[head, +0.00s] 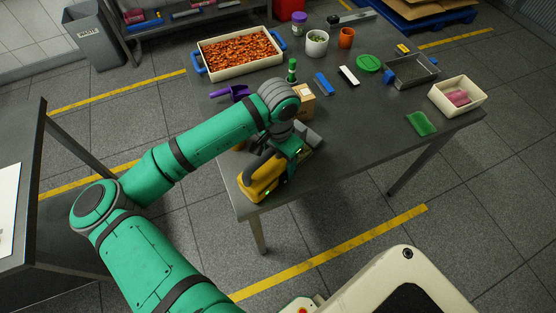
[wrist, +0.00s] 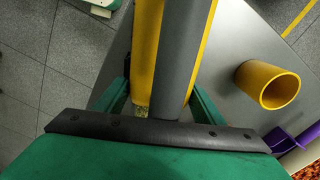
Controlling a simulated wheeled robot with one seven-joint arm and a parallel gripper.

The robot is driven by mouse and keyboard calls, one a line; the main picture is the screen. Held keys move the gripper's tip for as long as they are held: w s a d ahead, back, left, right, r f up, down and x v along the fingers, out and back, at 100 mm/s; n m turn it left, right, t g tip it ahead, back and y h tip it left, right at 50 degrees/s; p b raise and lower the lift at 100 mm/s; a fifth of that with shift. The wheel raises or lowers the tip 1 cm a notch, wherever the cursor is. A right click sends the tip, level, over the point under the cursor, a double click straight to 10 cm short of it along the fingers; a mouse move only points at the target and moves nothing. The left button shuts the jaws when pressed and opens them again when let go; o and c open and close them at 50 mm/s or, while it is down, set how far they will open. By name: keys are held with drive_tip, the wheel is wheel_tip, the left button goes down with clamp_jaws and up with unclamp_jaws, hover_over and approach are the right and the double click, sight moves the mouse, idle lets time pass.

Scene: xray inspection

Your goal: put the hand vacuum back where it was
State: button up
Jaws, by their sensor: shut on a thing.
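The hand vacuum (head: 259,183) has a yellow body with a dark handle loop. In the head view it is at the table's near left corner, at the end of my arm. My gripper (head: 289,152) is shut on it. In the wrist view, the vacuum's long yellow and grey part (wrist: 176,55) runs between the two green fingers of my gripper (wrist: 157,98). I cannot tell whether the vacuum touches the table or hangs just above it. My arm hides part of the tabletop behind it.
A yellow hollow cylinder (wrist: 268,85) lies beside the vacuum. The table's front middle is clear.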

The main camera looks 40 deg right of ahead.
drive_tip(key=o, duration=1.1)
drive_tip(key=shift+f, duration=0.1)
wheel_tip(320, 180, up, 12)
drive_tip(key=shift+r, duration=0.15)
